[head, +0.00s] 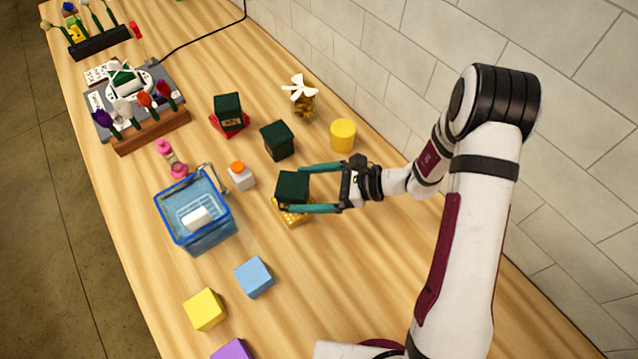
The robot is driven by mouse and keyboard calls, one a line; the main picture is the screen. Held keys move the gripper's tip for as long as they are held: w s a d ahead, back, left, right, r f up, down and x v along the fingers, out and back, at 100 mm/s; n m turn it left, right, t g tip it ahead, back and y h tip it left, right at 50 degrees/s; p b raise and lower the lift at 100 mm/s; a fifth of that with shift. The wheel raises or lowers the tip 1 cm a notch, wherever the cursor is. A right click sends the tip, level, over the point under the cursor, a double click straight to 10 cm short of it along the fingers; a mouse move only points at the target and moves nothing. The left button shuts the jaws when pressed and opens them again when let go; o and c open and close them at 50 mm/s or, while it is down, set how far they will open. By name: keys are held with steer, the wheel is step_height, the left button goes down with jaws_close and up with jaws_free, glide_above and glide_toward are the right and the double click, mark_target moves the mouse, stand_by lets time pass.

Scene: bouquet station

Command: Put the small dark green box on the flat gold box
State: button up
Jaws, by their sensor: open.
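A small dark green box (292,187) sits on the flat gold box (293,217), which shows below it on the wooden table. My gripper (291,188) has its teal fingers apart, one on the far side and one on the near side of this green box. I cannot tell whether either finger touches it. The near finger hides part of the seam between the two boxes. Another dark green box (278,140) stands on the table farther back. A third dark green box (228,107) rests on a flat red box (230,123).
A yellow cylinder (342,135) and a gold vase with a white flower (300,90) stand near the wall. A blue basket (205,238), a white bottle with an orange cap (241,175) and a blue cube (254,277) are nearby. The table right of the gold box is clear.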

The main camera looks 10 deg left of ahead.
steer(key=v, duration=0.6)
steer(key=s+d+r+n+g+h, duration=0.25)
steer(key=s+r+n+h, duration=0.45)
steer(key=s+r, duration=0.45)
steer(key=s+d+r+n+t+h, duration=0.1)
steer(key=s+d+n+h, duration=0.3)
steer(key=s, duration=0.5)
steer(key=d+n+t, duration=0.1)
steer(key=d, duration=0.1)
steer(key=shift+s+d+h, duration=0.3)
steer(key=shift+s+d, duration=0.05)
steer(key=shift+d, duration=0.05)
